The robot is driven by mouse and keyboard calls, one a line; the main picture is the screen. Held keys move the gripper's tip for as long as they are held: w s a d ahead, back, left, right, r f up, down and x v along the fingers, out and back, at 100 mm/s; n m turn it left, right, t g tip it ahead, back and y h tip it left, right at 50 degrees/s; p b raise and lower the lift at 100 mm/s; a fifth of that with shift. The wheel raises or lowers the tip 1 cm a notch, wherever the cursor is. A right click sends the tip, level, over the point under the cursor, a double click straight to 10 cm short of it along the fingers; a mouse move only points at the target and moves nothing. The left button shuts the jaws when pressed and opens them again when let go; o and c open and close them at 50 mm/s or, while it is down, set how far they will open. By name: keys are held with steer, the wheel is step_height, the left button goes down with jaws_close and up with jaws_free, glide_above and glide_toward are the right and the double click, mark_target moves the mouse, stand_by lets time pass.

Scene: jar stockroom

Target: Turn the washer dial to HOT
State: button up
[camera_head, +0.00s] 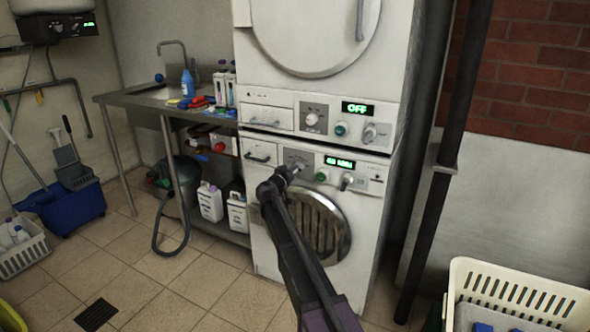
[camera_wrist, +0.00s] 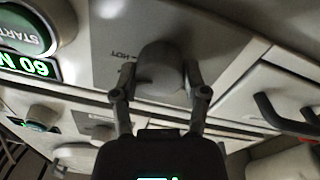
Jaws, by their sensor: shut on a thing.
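The washer (camera_head: 265,215) is the lower of two stacked white machines, with a round door below its control panel. Its dial (camera_wrist: 160,70) is a grey knob, large in the wrist view, with a small HOT label (camera_wrist: 130,54) on the panel beside it. My gripper (camera_head: 293,168) is at the panel in the head view and hides most of the dial there. In the wrist view its two fingers are shut on the dial, one on each side. The dial's pointer mark cannot be made out.
The dryer above has its own dial (camera_head: 311,119) and a display (camera_head: 355,108) reading OFF. A green START button (camera_wrist: 28,30) and a black drawer handle (camera_wrist: 275,115) flank the washer dial. A sink bench (camera_head: 130,97) stands left; a cream basket (camera_head: 465,275) stands front right.

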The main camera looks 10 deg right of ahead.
steer(key=shift+m, duration=1.1)
steer(key=o, duration=1.2)
steer(key=shift+c, duration=0.2)
steer(key=shift+s, duration=0.1)
steer(key=v, duration=1.1)
steer(key=shift+s+a, duration=0.25)
steer(key=shift+a, duration=0.05)
steer(key=shift+r, duration=0.1)
